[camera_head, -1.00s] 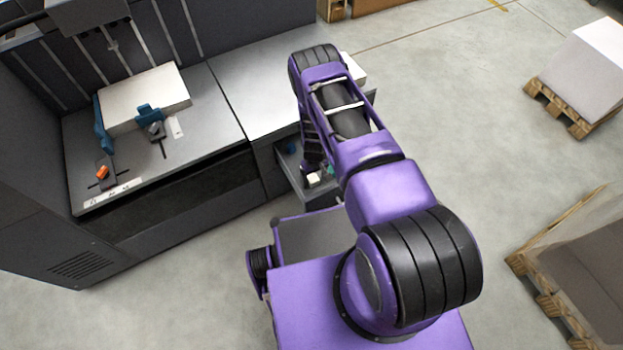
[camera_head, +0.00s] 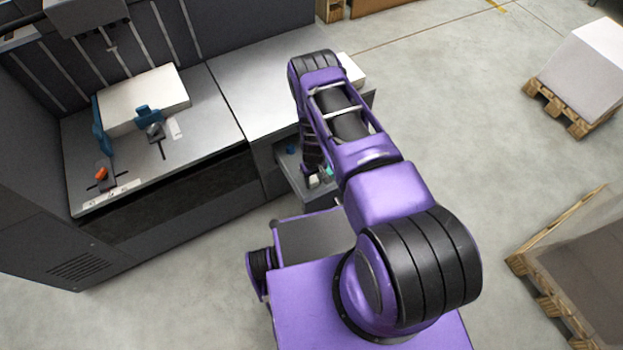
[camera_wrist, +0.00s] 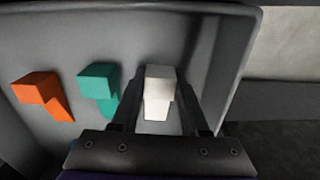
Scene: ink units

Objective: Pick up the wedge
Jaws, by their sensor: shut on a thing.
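The white wedge (camera_wrist: 158,92) is a stepped block in a grey tray or drawer (camera_wrist: 45,45). In the wrist view my gripper (camera_wrist: 158,88) has its two dark fingers on either side of the white wedge, shut on it. A teal wedge (camera_wrist: 100,85) and an orange wedge (camera_wrist: 42,94) of similar shape lie to its left in the same tray. In the head view the tray (camera_head: 297,177) is at the side of the bench, and my arm hides most of the gripper. A small part of the white wedge (camera_head: 314,181) shows beside it.
The tray wall (camera_wrist: 235,60) rises close to the right of my gripper. In the head view a blue object (camera_head: 290,149) sits at the tray's left. The bench (camera_head: 255,85) holds a paper stack (camera_head: 140,98) at left. Loaded pallets (camera_head: 560,105) stand on the floor at right.

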